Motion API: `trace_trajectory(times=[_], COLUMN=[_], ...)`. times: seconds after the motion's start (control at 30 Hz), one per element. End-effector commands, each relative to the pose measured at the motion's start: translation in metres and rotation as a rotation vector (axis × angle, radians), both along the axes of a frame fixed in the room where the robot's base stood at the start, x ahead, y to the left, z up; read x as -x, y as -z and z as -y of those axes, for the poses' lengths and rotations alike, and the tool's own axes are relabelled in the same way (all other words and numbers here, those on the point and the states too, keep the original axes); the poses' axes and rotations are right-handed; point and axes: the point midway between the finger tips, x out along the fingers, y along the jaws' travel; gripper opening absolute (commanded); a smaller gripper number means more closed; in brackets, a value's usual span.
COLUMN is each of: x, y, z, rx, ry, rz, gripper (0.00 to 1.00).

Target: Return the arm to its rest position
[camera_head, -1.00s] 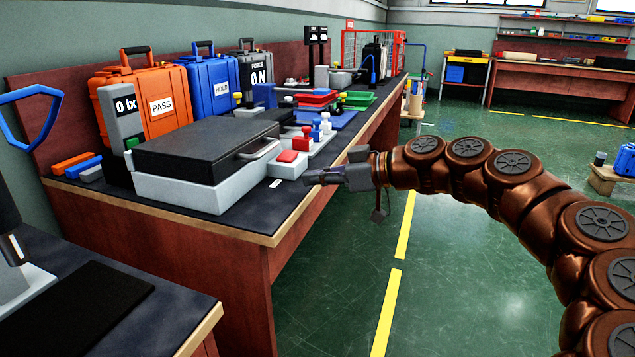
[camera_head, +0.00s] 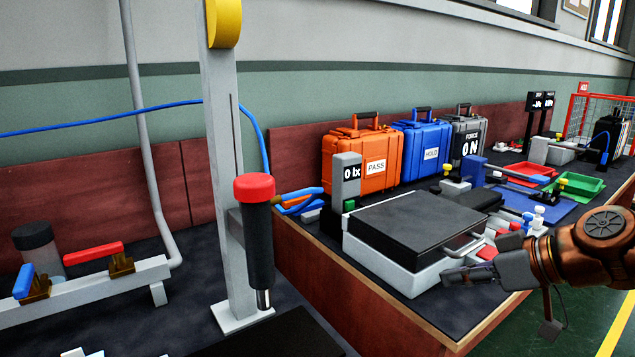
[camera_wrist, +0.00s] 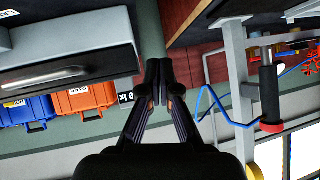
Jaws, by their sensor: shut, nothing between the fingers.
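My copper-coloured arm (camera_head: 590,250) reaches in from the right edge in the head view. My gripper (camera_head: 470,274) is at its end, pointing left, in front of the grey case with a black lid (camera_head: 415,228). In the wrist view my gripper (camera_wrist: 157,88) is shut with its fingertips together and nothing between them. I cannot tell from the head view how far it is from the case. The wrist view looks tilted, with the case (camera_wrist: 70,65) at the left and the orange PASS case (camera_wrist: 87,98) below it.
A bench with the blue case (camera_head: 425,150), red tray (camera_head: 530,172) and green tray (camera_head: 582,186) runs along the wall. A grey post (camera_head: 228,180) and a red-topped tool (camera_head: 257,240) stand at the left. Green floor (camera_head: 560,325) is open at lower right.

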Motion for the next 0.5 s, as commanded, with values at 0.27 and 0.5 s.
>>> trace_trajectory(times=[0.27,0.5], x=[0.041,0.083], y=[-0.037,-0.055], z=[-0.056,-0.081], rx=[0.092,0.186], ry=[-0.022,0.020], rz=[-0.234,-0.428], gripper=[0.00,0.00])
